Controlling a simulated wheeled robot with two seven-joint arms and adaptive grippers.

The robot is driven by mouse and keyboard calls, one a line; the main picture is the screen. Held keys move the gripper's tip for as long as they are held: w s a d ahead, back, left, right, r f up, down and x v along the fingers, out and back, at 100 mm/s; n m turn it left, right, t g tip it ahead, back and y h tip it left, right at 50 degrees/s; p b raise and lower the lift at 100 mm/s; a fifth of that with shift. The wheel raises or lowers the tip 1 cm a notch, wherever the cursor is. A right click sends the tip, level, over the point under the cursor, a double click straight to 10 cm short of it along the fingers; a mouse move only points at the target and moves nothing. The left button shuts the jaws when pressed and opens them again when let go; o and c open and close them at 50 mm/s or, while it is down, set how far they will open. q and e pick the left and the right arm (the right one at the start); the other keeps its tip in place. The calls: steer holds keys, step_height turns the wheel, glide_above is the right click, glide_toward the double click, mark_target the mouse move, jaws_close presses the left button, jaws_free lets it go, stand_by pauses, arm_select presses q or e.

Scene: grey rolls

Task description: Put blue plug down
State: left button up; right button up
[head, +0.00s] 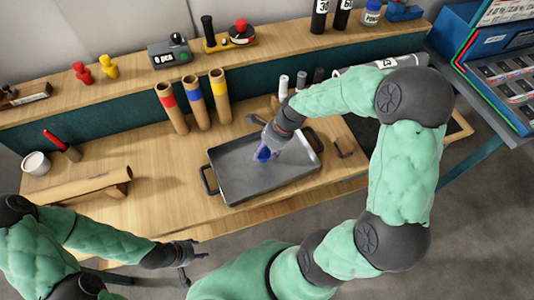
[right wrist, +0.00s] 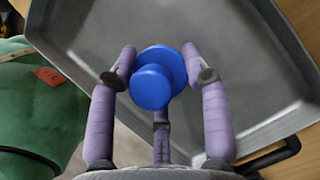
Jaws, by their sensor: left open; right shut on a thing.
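The blue plug (right wrist: 156,80) is a round, knobbed piece held between the purple fingers of my right gripper (right wrist: 158,75). In the head view my right gripper (head: 265,153) is over the grey tray (head: 240,185), with the blue plug mostly hidden by the fingers. The tray's floor also shows behind the plug in the right wrist view (right wrist: 95,35). I cannot tell whether the plug touches the tray. My left gripper (head: 190,262) is open and empty in front of the bench's near edge.
Red (head: 82,73) and yellow (head: 108,66) plugs stand on the back shelf. Three cardboard tubes (head: 197,105) with coloured bands stand behind the tray. A long cardboard roll (head: 85,188) lies at left, near a white cup (head: 36,163).

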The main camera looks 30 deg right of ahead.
steer(key=shift+a+f+b, duration=0.1)
steer(key=shift+f+b, duration=0.45)
steer(key=shift+f, duration=0.2)
arm_select(q)
steer(key=shift+x, duration=1)
arm_select(e)
steer(key=shift+r, duration=0.1)
steer(key=shift+f, duration=0.2)
steer(key=o, duration=1.2)
steer(key=shift+c, duration=0.2)
steer(key=shift+r, duration=0.1)
arm_select(q)
step_height(320, 180, up, 4)
steer(key=p, duration=0.4)
arm_select(e)
steer(key=v, duration=1.2)
